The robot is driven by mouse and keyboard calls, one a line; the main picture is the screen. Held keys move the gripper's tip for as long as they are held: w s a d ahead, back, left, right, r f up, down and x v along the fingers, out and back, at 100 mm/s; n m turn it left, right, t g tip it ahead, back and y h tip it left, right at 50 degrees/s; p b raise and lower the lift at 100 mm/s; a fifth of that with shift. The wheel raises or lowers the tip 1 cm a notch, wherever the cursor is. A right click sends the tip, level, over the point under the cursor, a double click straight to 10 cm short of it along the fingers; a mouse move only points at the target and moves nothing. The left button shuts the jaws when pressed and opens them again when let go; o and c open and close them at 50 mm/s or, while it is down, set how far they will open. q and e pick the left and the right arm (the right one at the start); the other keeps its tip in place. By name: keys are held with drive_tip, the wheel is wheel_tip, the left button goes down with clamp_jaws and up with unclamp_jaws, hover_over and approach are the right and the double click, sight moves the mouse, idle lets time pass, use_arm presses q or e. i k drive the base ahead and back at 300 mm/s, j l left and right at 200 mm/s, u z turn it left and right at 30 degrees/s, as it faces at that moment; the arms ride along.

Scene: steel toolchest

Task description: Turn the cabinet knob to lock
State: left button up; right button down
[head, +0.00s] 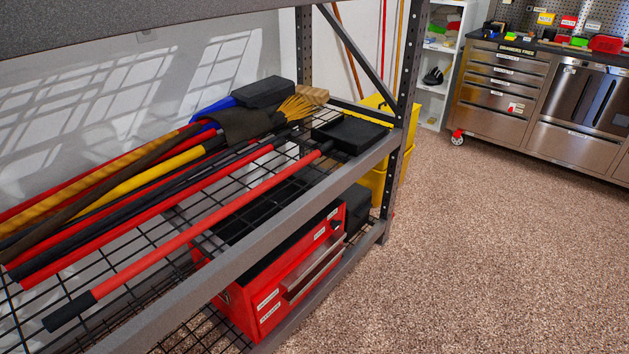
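A steel toolchest (500,123) stands on the far right at the back. It has several drawers with white labels on its left side and a two-door cabinet (587,93) with dark panels on its right side. A wide drawer (573,147) lies under the doors. A small red and white patch (516,108) shows on one left drawer. I cannot make out the knob at this distance. Neither of my grippers is in view.
A metal shelf rack (255,215) fills the left, holding long-handled tools (130,190), with a red toolbox (290,275) below. Yellow bins (385,165) and a white shelf (437,85) stand behind it. The speckled floor (480,240) is clear towards the toolchest.

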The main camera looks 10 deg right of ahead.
sight(335, 224)
drive_tip(key=i+l+u, duration=0.1)
drive_tip(key=l, duration=0.25)
drive_tip(key=i+l+u, duration=0.15)
drive_tip(key=l, duration=0.25)
drive_tip(key=i+l+u, duration=0.1)
drive_tip(key=i+l, duration=0.15)
drive_tip(key=l, duration=0.15)
drive_tip(key=i+l+u, duration=0.15)
drive_tip(key=l, duration=0.25)
drive_tip(key=i+l+u, duration=0.2)
drive_tip(key=i+l, duration=0.2)
drive_tip(key=i, duration=0.15)
